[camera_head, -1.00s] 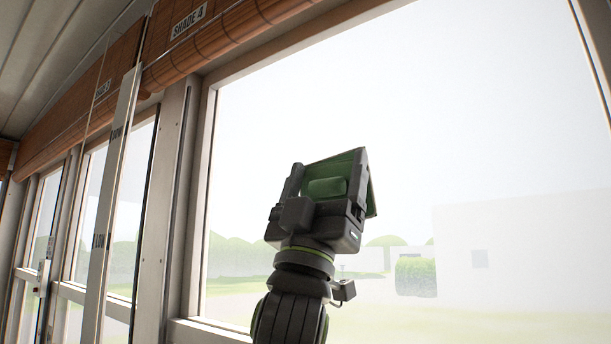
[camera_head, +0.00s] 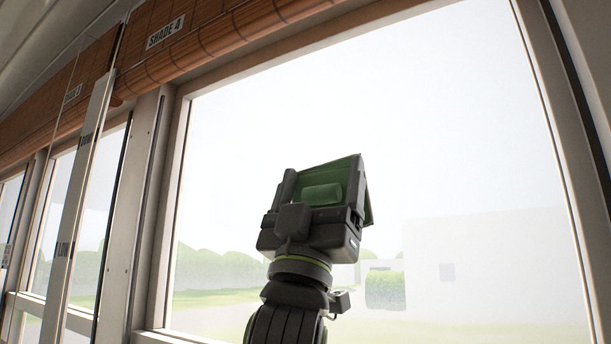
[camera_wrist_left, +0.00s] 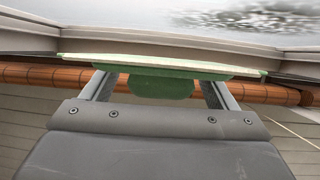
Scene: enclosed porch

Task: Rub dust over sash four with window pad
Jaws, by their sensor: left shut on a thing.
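My left gripper (camera_head: 322,190) is shut on the green window pad (camera_head: 342,172), gripping its raised handle between the fingers. The pad stands tilted in front of the large pane under the "SHADE 4" label, which is sash four (camera_head: 450,130). In the left wrist view the pad (camera_wrist_left: 160,88) shows nearly edge-on, with a pale face turned to the window. I cannot tell whether it touches the glass. The pane looks hazy and bright; no distinct dust patch can be made out in the head view. My right gripper is out of view.
A rolled orange-brown shade (camera_head: 225,35) hangs along the top of the window. Wooden posts (camera_head: 150,200) frame the pane at left, and a right frame post (camera_head: 570,130) borders it. A pale upright strip with lettering (camera_head: 80,190) stands at left.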

